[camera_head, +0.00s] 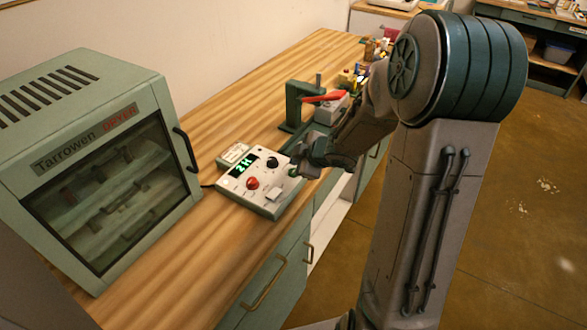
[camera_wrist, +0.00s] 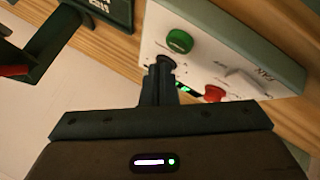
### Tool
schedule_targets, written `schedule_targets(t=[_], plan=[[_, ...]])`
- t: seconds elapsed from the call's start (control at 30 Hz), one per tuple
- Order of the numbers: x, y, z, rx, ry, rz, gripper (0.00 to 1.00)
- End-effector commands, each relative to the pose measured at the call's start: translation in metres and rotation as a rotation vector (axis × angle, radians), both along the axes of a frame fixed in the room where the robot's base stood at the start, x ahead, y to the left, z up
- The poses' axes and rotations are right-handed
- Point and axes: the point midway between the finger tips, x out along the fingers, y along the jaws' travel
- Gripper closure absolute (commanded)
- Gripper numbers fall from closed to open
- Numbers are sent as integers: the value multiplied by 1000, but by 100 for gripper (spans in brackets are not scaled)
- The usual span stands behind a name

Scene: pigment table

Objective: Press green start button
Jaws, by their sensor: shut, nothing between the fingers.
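The white control box (camera_head: 262,198) sits on the wooden bench with a lit green display, a red button (camera_head: 253,183) and a black knob (camera_head: 272,162). The green button (camera_wrist: 180,41) shows whole in the wrist view, near the box's upper left edge; in the head view a bit of it (camera_head: 293,172) shows beside my gripper (camera_head: 299,158). In the wrist view my gripper (camera_wrist: 161,70) is shut and empty. Its tips overlap the black knob in the picture, below the green button. I cannot tell whether they touch the box.
A green dryer cabinet (camera_head: 85,120) stands to the left. A green press with a red lever (camera_head: 322,98) stands just behind the box, and also shows in the wrist view (camera_wrist: 50,45). Small colourful items lie farther back. Bench drawers (camera_head: 268,270) have protruding handles.

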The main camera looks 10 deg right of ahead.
Motion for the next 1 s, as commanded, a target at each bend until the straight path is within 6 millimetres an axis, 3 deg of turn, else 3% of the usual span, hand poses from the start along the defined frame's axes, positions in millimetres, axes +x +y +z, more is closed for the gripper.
schedule_targets(t=[0.1,0.4,1.0], plan=[[0,0,17,0,0,0,100],[0,0,42,-1,1,1,100],[0,0,40,-1,0,1,100]])
